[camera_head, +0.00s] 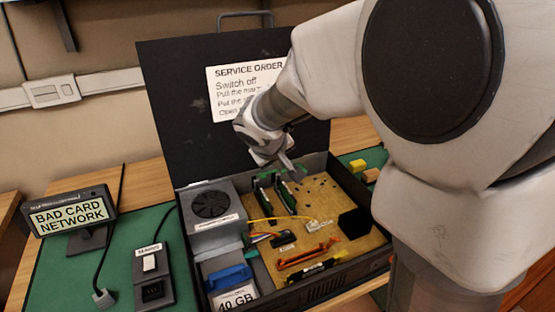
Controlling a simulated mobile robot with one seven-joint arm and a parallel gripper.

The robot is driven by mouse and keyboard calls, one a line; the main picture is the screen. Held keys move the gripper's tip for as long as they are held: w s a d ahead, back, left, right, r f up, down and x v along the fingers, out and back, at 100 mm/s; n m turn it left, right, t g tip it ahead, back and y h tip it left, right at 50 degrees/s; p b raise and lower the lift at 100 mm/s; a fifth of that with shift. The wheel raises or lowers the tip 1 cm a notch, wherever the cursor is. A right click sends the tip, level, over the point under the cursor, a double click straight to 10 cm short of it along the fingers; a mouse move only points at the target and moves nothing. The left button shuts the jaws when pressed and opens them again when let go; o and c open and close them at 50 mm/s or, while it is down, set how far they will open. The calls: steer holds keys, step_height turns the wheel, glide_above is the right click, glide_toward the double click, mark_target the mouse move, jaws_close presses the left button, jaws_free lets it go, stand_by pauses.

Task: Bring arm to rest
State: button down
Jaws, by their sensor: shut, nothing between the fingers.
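My gripper (287,168) is shut and empty. It hangs over the back part of an open black computer case (330,285), in front of the raised lid (175,95). Its fingers point down near two green cards (284,195) standing upright on the tan board (325,200). I cannot tell whether the fingertips touch a card. My white arm fills the right side of the view, reaches over the case, and hides its right part.
A display (72,214) reading "BAD CARD NETWORK" and a switch box (151,270) stand on a green mat (55,275) at left. The case holds a fan unit (212,207), cables and a "40 GB" drive (235,298). The lid carries a service order sheet (235,82).

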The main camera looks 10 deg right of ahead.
steer(key=shift+s+a+r, duration=0.15)
steer(key=shift+s+r, duration=0.1)
steer(key=shift+r, duration=0.05)
steer(key=s+d+r+m+g+y, duration=0.1)
steer(key=s+r+m+y, duration=0.15)
steer(key=s, duration=0.95)
steer(key=s+d+r+m+y, duration=0.1)
steer(key=s+r, duration=0.2)
steer(key=s, duration=0.9)
step_height(320, 180, up, 13)
steer(key=p, duration=1.2)
steer(key=shift+s+a+p, duration=0.35)
steer(key=shift+s+p, duration=0.05)
